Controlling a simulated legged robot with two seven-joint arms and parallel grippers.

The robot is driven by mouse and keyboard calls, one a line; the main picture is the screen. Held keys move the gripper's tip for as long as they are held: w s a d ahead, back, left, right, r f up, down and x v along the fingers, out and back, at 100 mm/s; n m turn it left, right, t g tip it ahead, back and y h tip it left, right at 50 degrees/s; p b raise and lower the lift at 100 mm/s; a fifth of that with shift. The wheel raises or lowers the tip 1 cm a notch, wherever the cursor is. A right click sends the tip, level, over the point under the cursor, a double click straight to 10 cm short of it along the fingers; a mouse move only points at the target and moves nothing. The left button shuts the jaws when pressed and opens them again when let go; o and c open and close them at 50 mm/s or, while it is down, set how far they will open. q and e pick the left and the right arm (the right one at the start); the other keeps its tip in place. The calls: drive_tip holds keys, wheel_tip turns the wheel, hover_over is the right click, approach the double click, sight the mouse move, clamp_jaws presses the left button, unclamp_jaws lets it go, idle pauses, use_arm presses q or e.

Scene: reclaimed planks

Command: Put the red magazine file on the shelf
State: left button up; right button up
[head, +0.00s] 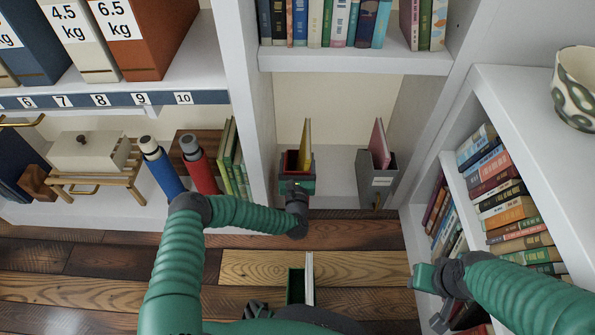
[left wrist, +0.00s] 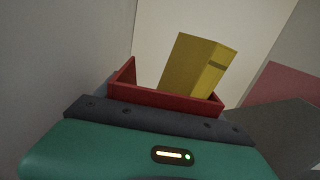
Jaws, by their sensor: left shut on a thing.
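The red magazine file (head: 291,160) is in the lower middle shelf compartment, with a yellow book (head: 305,146) standing in it. In the left wrist view, the file's red rim (left wrist: 165,99) and the yellow book (left wrist: 197,68) rise just beyond the gripper body. My left gripper (head: 297,186) is shut on the red file at its near side and hides its lower front. I cannot tell whether the file's base touches the shelf floor (head: 335,190). My right gripper (head: 438,296) is at the lower right, away from the file; its jaw opening is unclear.
A grey magazine file (head: 378,182) with a pink book stands to the right, with a gap between the files. A green file (head: 296,286) shows at the bottom. Red (head: 200,168) and blue (head: 162,170) bottles stand left of the divider. A bookcase (head: 500,85) is at right.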

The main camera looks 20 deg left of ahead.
use_arm(q)
drive_tip(key=b+x, duration=0.4)
drive_tip(key=x, duration=0.2)
drive_tip(key=shift+w+r, duration=0.1)
drive_tip(key=shift+f+b, duration=0.35)
drive_tip(key=shift+b, duration=0.05)
idle(0.4)
